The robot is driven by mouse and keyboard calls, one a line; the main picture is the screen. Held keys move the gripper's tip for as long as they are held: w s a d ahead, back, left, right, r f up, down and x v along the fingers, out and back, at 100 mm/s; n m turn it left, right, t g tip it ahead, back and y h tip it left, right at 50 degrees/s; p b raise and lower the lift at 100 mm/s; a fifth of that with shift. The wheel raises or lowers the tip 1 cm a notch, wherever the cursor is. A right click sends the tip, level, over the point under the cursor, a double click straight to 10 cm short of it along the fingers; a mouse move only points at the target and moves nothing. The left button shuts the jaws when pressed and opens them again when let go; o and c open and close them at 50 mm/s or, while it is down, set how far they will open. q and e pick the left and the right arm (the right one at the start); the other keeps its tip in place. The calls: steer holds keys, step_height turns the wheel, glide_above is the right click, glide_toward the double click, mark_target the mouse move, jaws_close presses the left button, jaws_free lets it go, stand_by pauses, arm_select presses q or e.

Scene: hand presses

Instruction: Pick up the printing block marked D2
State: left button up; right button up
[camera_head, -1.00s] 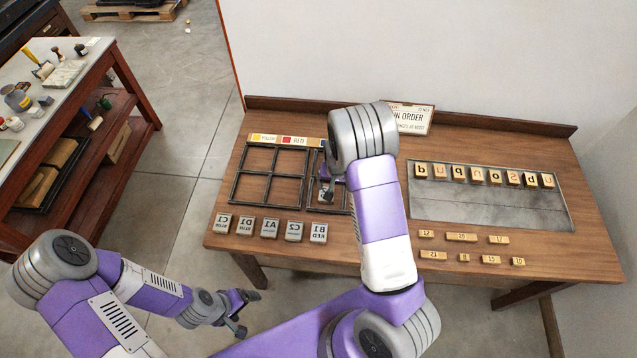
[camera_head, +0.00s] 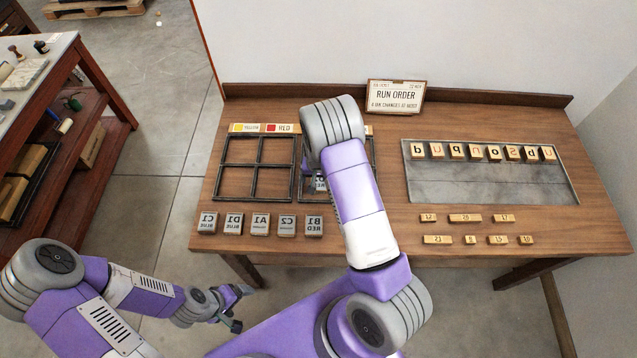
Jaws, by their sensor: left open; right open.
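A grey block (camera_head: 320,184) lies in the left part of the right-hand black frame (camera_head: 373,170). My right arm partly covers it and its mark cannot be read fully. My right gripper (camera_head: 315,172) is at this block, mostly hidden behind my own forearm; it is open, and whether it touches the block cannot be told. No block in the front row reads D2: they are C1 (camera_head: 208,223), D1 (camera_head: 234,224), A1 (camera_head: 260,224), C2 (camera_head: 287,225) and B1 (camera_head: 314,226). My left gripper (camera_head: 243,307) is open and empty, in front of the table.
A four-cell black frame (camera_head: 257,165) stands empty on the left of the wooden table (camera_head: 390,230). Yellow (camera_head: 245,127) and red (camera_head: 280,127) labels lie behind it. A grey plate (camera_head: 480,184) with several letter blocks is at the right. A RUN ORDER card (camera_head: 396,96) stands behind.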

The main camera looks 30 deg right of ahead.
steer(key=shift+d+f, duration=0.15)
steer(key=shift+f, duration=0.75)
steer(key=shift+w, duration=0.1)
steer(key=c, duration=1.2)
